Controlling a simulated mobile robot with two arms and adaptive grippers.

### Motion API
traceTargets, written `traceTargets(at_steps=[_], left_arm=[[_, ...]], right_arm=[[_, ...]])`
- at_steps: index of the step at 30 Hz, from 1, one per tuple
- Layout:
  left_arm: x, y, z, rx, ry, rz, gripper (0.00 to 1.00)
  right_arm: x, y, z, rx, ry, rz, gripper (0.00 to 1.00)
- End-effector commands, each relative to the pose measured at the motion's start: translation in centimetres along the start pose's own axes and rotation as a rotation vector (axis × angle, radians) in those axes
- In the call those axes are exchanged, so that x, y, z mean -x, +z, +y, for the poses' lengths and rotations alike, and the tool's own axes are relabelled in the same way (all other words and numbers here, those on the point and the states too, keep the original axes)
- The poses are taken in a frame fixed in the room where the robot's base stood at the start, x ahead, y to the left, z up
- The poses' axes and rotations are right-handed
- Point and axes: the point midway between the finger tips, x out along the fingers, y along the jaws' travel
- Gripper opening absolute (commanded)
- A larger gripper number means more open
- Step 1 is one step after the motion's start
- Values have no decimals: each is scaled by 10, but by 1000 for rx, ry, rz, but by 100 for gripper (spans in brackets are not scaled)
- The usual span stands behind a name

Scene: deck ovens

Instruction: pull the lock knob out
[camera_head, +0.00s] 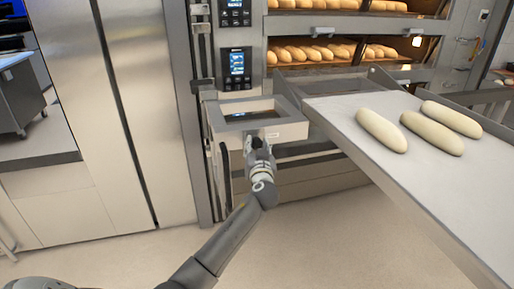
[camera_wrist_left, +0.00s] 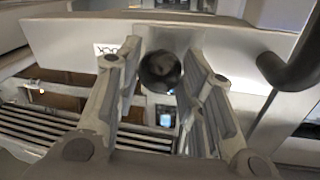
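The lock knob (camera_wrist_left: 161,71) is a dark round knob on the pale front face of a metal frame, seen end-on in the left wrist view. A white label with dark lettering (camera_wrist_left: 105,50) is beside it. My left gripper (camera_wrist_left: 162,65) has one finger on each side of the knob, with its fingertips very near it. I cannot tell whether the fingers press on it. My right gripper is not in view.
A loading board (camera_head: 400,180) with 3 pale loaves (camera_head: 381,130) juts out at the right, near my left arm. Deck ovens with bread (camera_head: 315,53) and a control panel (camera_head: 236,62) are behind. Tall steel doors (camera_head: 90,100) stand at the left. The floor in front is clear.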

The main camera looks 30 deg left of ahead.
Motion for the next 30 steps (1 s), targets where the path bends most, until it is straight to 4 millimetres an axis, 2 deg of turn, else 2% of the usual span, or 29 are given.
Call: traceTargets(at_steps=[1,6,7,13,20,28,29,30], left_arm=[[0,0,0,0,0,0,23],[0,0,0,0,0,0,1],[0,0,0,0,0,0,0],[5,1,2,1,1,-1,0],[25,1,6,3,2,-1,0],[27,0,6,0,2,-2,0],[27,0,6,0,3,-2,38],[27,0,6,0,3,-2,43]], right_arm=[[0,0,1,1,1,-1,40],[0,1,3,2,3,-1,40],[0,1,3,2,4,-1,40],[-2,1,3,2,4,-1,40],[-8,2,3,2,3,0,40],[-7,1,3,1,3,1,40],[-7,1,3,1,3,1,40],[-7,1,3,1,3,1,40]])
